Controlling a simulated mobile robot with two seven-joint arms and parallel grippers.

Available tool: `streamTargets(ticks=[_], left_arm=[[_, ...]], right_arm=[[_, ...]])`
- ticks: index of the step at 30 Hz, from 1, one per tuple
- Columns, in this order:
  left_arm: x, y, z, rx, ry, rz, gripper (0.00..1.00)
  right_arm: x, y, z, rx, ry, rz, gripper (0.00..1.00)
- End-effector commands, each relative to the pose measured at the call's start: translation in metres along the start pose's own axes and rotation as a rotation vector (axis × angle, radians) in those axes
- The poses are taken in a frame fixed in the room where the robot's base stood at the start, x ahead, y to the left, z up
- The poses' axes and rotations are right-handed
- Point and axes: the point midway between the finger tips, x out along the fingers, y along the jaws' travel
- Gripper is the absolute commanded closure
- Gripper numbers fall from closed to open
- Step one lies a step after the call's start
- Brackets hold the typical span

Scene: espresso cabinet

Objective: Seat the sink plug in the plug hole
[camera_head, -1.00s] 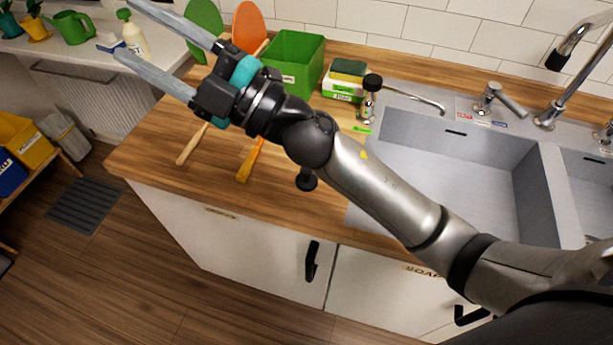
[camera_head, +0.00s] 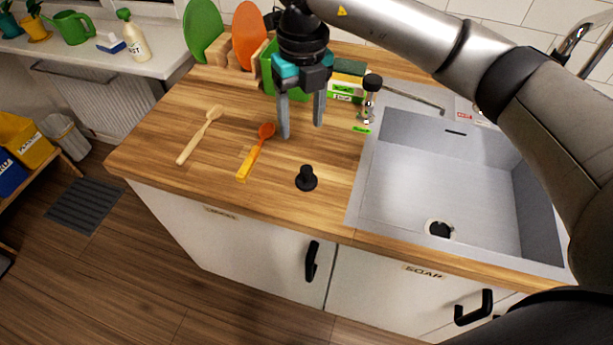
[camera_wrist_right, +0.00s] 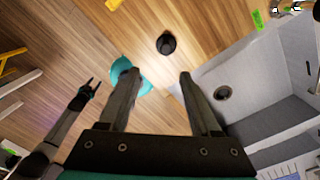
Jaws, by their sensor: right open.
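The sink plug (camera_head: 306,178), black with an upright knob, stands on the wooden worktop left of the sink; it also shows in the right wrist view (camera_wrist_right: 167,43). The plug hole (camera_head: 439,230) is a round opening in the sink floor near its front, with a dark centre and pale rim; it also shows in the right wrist view (camera_wrist_right: 222,93). My right gripper (camera_head: 301,130) points down, open and empty, above the worktop behind the plug. My left gripper (camera_wrist_right: 88,84) shows small at the left of the right wrist view, its fingers apart; it is outside the head view.
The grey sink (camera_head: 400,160) is to the right. The worktop around the plug is clear.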

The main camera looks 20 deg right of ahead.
Motion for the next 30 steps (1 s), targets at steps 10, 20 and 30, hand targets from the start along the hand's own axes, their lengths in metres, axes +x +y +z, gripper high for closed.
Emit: streamTargets(ticks=[10,20,30], left_arm=[[-0.001,0.0,0.0,0.001,0.0,0.0,0.5],[0.0,0.0,0.0,0.002,0.001,0.0,0.5],[-0.002,0.0,-0.001,0.002,0.001,0.001,0.5]], right_arm=[[0.057,-0.009,-0.002,0.012,0.011,-0.028,0.36],[0.098,-0.009,-0.001,0.01,0.006,-0.026,0.36],[0.14,-0.013,0.0,0.009,0.008,-0.025,0.36]])
